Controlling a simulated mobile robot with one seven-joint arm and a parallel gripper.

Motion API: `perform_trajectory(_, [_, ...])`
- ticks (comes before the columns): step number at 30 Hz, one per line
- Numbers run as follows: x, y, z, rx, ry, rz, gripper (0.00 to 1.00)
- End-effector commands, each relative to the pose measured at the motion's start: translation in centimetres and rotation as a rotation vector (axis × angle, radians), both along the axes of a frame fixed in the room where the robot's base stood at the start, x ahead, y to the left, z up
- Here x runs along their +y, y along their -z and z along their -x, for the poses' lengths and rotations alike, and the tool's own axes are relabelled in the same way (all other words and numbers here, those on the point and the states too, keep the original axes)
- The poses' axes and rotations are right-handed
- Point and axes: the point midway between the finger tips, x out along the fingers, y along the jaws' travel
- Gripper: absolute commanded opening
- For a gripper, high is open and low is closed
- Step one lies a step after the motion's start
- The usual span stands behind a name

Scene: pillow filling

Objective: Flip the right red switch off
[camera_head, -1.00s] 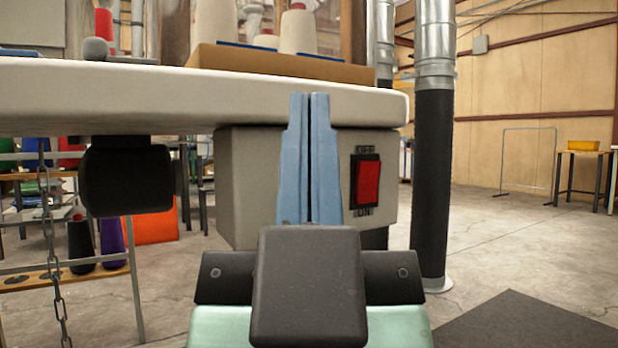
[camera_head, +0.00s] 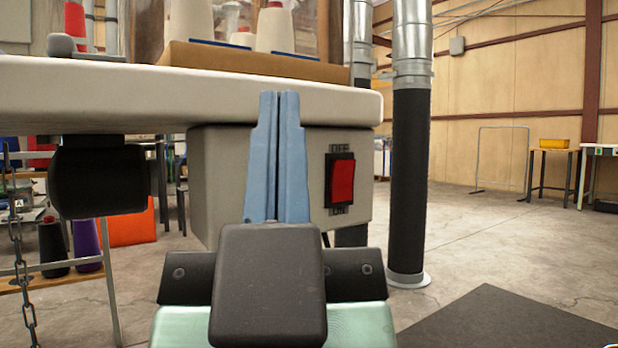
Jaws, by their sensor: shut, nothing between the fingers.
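One red rocker switch (camera_head: 341,180) is in view, set in a black frame on the front of a grey box (camera_head: 220,190) under the table. The frame is marked OFF above and ON below. My gripper (camera_head: 279,95) is shut and empty, its two blue fingers pointing up in the picture and lying together. The fingers stand in front of the box, just left of the switch, and hide part of the box face. I see no contact with the switch, and the exact depth gap cannot be told.
The white table edge (camera_head: 150,95) runs above the box, with cones and a cardboard tray (camera_head: 265,62) on top. A black rounded part (camera_head: 100,178) hangs below the table at left. A black pipe (camera_head: 408,180) stands right of the box. Floor at right is open.

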Motion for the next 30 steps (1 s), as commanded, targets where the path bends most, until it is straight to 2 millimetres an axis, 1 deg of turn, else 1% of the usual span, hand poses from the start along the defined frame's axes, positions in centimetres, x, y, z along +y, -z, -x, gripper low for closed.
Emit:
perform_trajectory(2, [0.0,-0.7,0.0,0.000,0.000,0.000,0.00])
perform_trajectory(5, [0.0,-2.3,0.0,0.000,-0.001,-0.001,0.00])
perform_trajectory(18, [0.0,-13.0,0.0,0.001,-0.004,-0.002,0.00])
perform_trajectory(24, [0.1,-17.6,-0.2,0.005,-0.012,-0.005,0.00])
perform_trajectory(30, [0.4,-21.8,-0.6,0.015,-0.038,-0.013,0.00])
